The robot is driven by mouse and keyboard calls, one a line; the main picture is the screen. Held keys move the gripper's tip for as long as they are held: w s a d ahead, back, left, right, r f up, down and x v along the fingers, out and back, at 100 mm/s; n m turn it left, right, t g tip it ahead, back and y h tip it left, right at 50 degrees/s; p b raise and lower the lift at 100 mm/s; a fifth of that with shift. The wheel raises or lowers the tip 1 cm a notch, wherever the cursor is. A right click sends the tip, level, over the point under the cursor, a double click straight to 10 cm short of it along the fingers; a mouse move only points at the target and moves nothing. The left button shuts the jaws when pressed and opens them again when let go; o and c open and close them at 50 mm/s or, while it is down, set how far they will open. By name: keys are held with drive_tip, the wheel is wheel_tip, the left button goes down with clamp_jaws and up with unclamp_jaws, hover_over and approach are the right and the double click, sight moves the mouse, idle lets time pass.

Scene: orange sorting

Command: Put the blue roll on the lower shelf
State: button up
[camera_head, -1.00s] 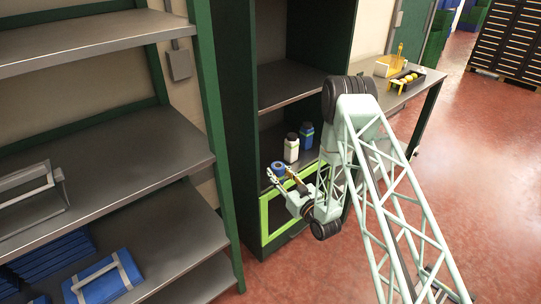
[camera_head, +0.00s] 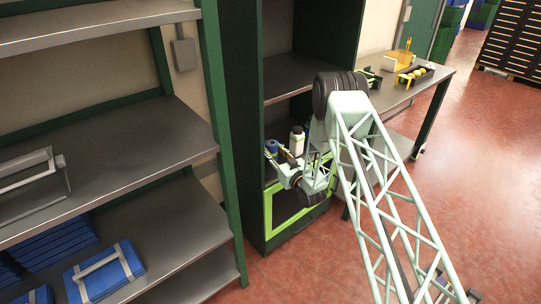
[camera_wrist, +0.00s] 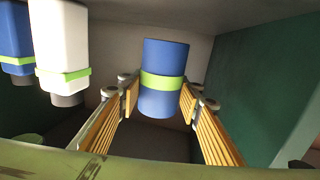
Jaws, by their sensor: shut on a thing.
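The blue roll (camera_head: 271,147) is upright between the fingers of my gripper (camera_head: 279,156), inside the dark cabinet over its lower shelf (camera_head: 269,173). In the wrist view the blue roll (camera_wrist: 164,58) has a light green band, and the yellow ribbed fingers of my gripper (camera_wrist: 160,97) are shut on it from both sides. I cannot tell whether its base touches the shelf. A white bottle (camera_head: 297,140) stands to its right. The wrist view, seemingly upside down, shows the white bottle (camera_wrist: 62,45) and a blue bottle (camera_wrist: 15,45) at left.
The cabinet's upper shelf (camera_head: 290,76) lies above. A green frame (camera_head: 268,215) borders the opening below the lower shelf. A grey rack (camera_head: 120,150) with blue cases (camera_head: 104,272) stands at left. A side table (camera_head: 392,92) with a tray of yellow things is at right.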

sight(275, 158)
drive_tip(key=shift+w+a, duration=0.25)
drive_tip(key=shift+w, duration=0.2)
drive_tip(key=shift+w+a, duration=0.2)
drive_tip(key=shift+w, duration=0.15)
drive_tip(key=shift+f+b, duration=0.75)
drive_tip(key=shift+f, duration=1.05)
drive_tip(key=shift+f, duration=0.1)
drive_tip(key=o, duration=0.9)
drive_tip(key=shift+v, duration=0.95)
drive_tip(key=p+v, duration=0.2)
drive_tip(key=v, duration=0.8)
